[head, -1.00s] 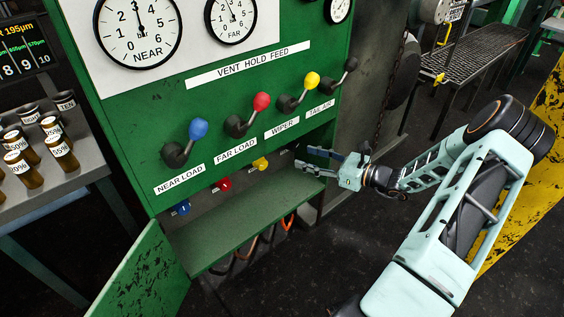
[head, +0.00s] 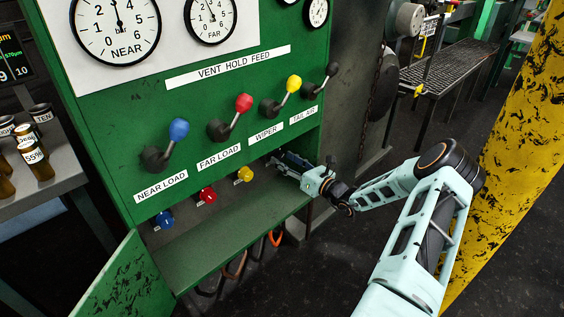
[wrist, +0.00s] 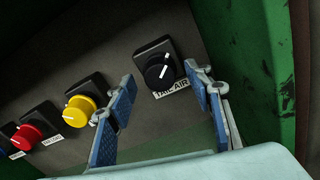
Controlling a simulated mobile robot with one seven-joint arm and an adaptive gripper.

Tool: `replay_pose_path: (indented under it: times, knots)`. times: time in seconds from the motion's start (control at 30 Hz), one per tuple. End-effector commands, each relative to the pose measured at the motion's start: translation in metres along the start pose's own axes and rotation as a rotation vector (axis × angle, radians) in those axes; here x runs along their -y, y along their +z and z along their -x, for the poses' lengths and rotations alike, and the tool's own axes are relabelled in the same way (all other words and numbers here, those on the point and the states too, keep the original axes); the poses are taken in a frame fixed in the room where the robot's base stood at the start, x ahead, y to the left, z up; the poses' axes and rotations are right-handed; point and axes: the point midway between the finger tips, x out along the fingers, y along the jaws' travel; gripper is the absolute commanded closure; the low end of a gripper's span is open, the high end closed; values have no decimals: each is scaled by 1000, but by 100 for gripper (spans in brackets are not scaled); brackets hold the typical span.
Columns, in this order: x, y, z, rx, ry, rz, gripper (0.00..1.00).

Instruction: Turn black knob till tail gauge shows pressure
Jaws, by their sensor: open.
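The black knob (wrist: 158,69), with a white pointer line, sits on a dark square plate above a TAIL AIR label in the wrist view. In the head view my gripper hides it. My gripper (wrist: 160,86) is open and empty; its blue-padded fingers appear on either side of the knob's line, and I cannot tell how far short of it they are. In the head view my gripper (head: 293,164) reaches into the cabinet's lower recess.
Yellow (wrist: 80,110), red (wrist: 34,134) and blue (head: 165,219) knobs run left of the black one. Levers, including the black TAIL AIR lever (head: 326,80), stick out above the recess. A green side wall (wrist: 240,65) stands close right of my gripper. A shelf (head: 215,250) lies below.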

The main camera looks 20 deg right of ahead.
Motion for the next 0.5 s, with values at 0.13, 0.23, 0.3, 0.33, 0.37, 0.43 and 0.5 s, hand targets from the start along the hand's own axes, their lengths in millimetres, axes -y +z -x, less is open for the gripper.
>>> replay_pose_path:
  times: [0.13,0.23,0.3,0.33,0.37,0.43,0.5]
  knots:
    - [0,0,-13,1,2,1,53]
    - [0,0,-16,0,1,1,53]
    - [0,0,-16,0,0,0,53]
    - [0,0,-16,0,0,0,53]
    - [0,0,-16,0,0,0,53]
    - [0,0,-16,0,0,0,53]
    - [0,0,-16,0,0,0,57]
